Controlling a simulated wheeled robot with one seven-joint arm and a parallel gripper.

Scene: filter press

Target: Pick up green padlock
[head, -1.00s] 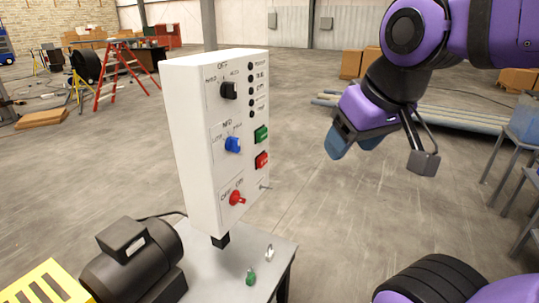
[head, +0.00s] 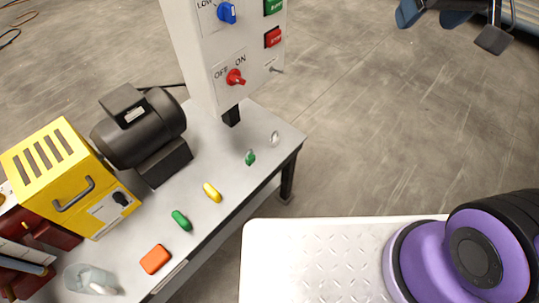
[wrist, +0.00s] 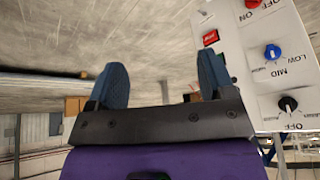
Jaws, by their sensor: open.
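The small green padlock (head: 250,158) sits on the grey table (head: 208,154) near its right end, below the white control panel (head: 232,65). A clear or silvery small object (head: 275,138) lies just to its right. My gripper (head: 428,14) is at the top right edge of the head view, partly cut off, well away from the padlock and above the floor. In the wrist view my gripper (wrist: 160,82) shows two blue fingers spread apart with nothing between them. The padlock is not visible in the wrist view.
The table also holds a black motor (head: 138,125), a yellow box (head: 70,175), a yellow piece (head: 212,192), a green piece (head: 181,220), an orange block (head: 155,259) and a clear cup (head: 88,279). Open floor (head: 380,150) lies right of the table.

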